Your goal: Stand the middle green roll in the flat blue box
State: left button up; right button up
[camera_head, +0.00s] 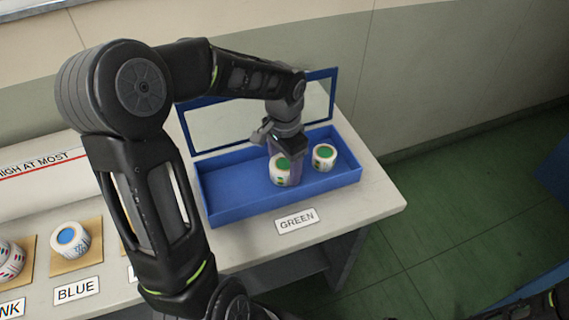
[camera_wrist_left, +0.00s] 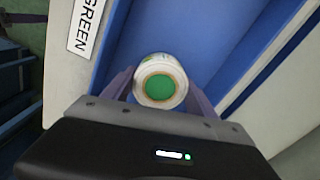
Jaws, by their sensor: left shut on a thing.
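The green roll (camera_head: 280,170), white with a green core, is between the fingers of my left gripper (camera_head: 283,172), inside the flat blue box (camera_head: 232,189). In the left wrist view the roll (camera_wrist_left: 160,82) shows its green end, with the purple-grey fingers of my left gripper (camera_wrist_left: 160,90) on both sides. The gripper is shut on it. The roll looks upright; whether its base touches the box floor I cannot tell. A second green-cored roll (camera_head: 324,157) stands in the box to the right, close beside the held one.
A GREEN label (camera_head: 297,221) lies on the table in front of the box. A framed clear panel (camera_head: 319,99) rises along the box's back. A blue-cored roll (camera_head: 70,239) and its BLUE label (camera_head: 77,290) are at the left. The box's left part is empty.

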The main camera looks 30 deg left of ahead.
aim_at(285, 163)
pick_arm(q)
jog(key=shift+f, duration=0.1)
jog(key=o, duration=1.5)
notch_tip(285, 163, up, 12)
jog(key=shift+r, duration=0.2)
